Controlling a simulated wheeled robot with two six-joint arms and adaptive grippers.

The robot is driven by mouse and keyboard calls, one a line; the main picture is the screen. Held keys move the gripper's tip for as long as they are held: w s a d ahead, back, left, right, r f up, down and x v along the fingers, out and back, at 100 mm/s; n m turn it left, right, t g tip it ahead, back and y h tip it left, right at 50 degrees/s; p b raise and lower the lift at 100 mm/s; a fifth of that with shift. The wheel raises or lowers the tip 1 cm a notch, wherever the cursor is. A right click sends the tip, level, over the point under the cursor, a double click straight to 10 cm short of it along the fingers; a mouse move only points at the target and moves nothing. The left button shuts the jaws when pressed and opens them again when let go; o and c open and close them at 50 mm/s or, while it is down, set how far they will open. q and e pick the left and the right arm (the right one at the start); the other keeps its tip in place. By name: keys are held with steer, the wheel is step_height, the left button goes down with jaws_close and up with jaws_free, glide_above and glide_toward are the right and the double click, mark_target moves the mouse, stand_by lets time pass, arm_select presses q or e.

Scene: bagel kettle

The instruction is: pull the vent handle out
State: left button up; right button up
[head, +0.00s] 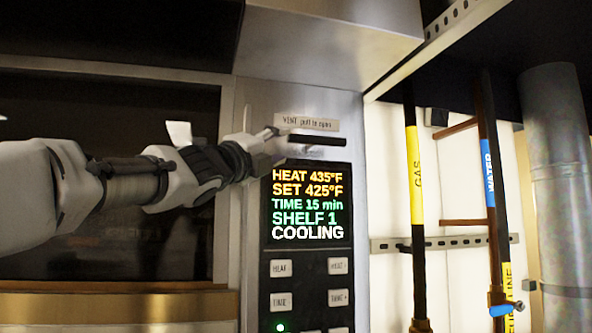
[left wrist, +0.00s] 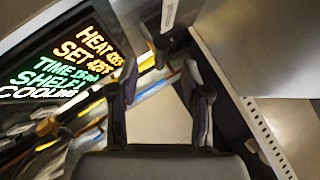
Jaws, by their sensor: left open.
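The vent handle (head: 318,140) is a short black horizontal bar on the metal panel, just under a label reading "VENT pull to open" (head: 306,123). My left gripper (head: 275,143) is at the left end of the bar in the head view, and its fingers partly overlap that end. In the left wrist view my left gripper (left wrist: 163,85) has its two fingers wide apart. A dark block that looks like the handle (left wrist: 173,45) lies just beyond the fingertips, roughly between them. Whether a finger touches it I cannot tell. My right gripper is in neither view.
A display (head: 307,205) reading "COOLING" and several buttons (head: 309,287) sit below the handle. A metal hood (head: 330,35) juts out above. Gas (head: 416,170) and water (head: 489,165) pipes stand to the right. The dark oven window (head: 110,240) is at left.

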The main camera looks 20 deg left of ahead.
mark_target(294, 140)
arm_select(q)
steer(key=p+x, duration=0.5)
steer(key=x, duration=0.2)
steer(key=shift+d+r, duration=0.15)
steer(key=shift+r, duration=0.05)
steer(key=shift+w+f, duration=0.1)
steer(key=shift+w, duration=0.2)
steer(key=shift+s, duration=0.1)
steer(key=shift+s, duration=0.1)
jaws_close()
